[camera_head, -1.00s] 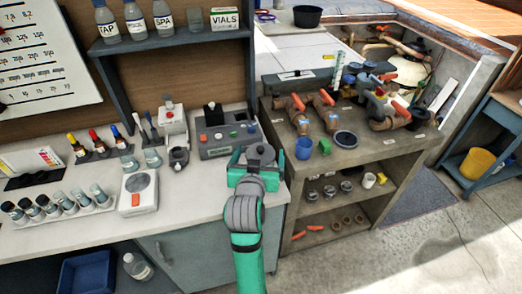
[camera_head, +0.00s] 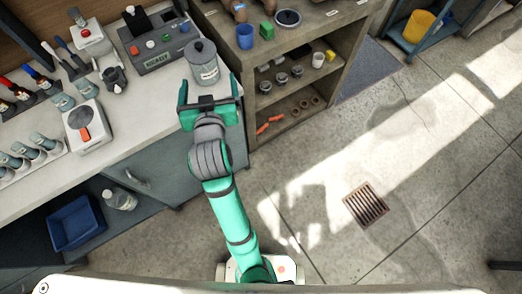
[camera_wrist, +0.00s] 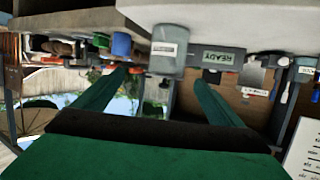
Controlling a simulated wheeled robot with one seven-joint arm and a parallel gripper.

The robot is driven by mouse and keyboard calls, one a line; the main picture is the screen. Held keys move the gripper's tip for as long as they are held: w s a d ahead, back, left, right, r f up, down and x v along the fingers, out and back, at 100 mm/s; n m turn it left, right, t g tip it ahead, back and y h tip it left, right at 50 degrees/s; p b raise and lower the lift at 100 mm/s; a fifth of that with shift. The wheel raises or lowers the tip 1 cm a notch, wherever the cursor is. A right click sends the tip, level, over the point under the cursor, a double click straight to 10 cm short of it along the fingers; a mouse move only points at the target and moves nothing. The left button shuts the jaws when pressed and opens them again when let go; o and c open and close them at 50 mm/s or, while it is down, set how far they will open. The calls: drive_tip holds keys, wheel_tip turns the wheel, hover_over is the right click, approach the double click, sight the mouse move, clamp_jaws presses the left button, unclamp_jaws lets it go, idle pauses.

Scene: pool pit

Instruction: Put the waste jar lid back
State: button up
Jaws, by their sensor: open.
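A grey jar (camera_head: 205,66) with a white label stands upright at the right end of the white counter. Its top looks dark grey; I cannot tell surely whether that is a lid or an open mouth. A dark round disc (camera_head: 287,18) with a paler middle lies on the bench to the right; I cannot tell if it is the lid. My gripper (camera_head: 209,96) is open and empty, just in front of the jar at the counter's front edge. In the wrist view the jar (camera_wrist: 167,52) shows upside down beyond and between my fingers (camera_wrist: 160,80).
A grey box with a READY display (camera_head: 158,45) stands left of the jar. A blue cup (camera_head: 245,36) and a green block (camera_head: 266,31) are on the right bench (camera_head: 318,22). Shelves below hold small parts. The floor at right is clear around a drain grate (camera_head: 365,205).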

drive_tip(key=s+d+f+m+h, duration=0.1)
drive_tip(key=s+d+f, duration=0.3)
drive_tip(key=s+f, duration=0.3)
drive_tip(key=s+d+f, duration=0.5)
drive_tip(key=s+f, duration=0.2)
drive_tip(key=s+d+h, duration=0.1)
drive_tip(key=s+d, duration=0.2)
drive_tip(key=s, duration=0.6)
drive_tip(key=s+d+m+t, duration=0.1)
drive_tip(key=s+d, duration=0.2)
drive_tip(key=s, duration=0.6)
drive_tip(key=shift+s+d+f+h, duration=0.2)
drive_tip(key=shift+s+f+h, duration=0.05)
drive_tip(key=shift+f+h, duration=0.2)
drive_tip(key=shift+s, duration=0.1)
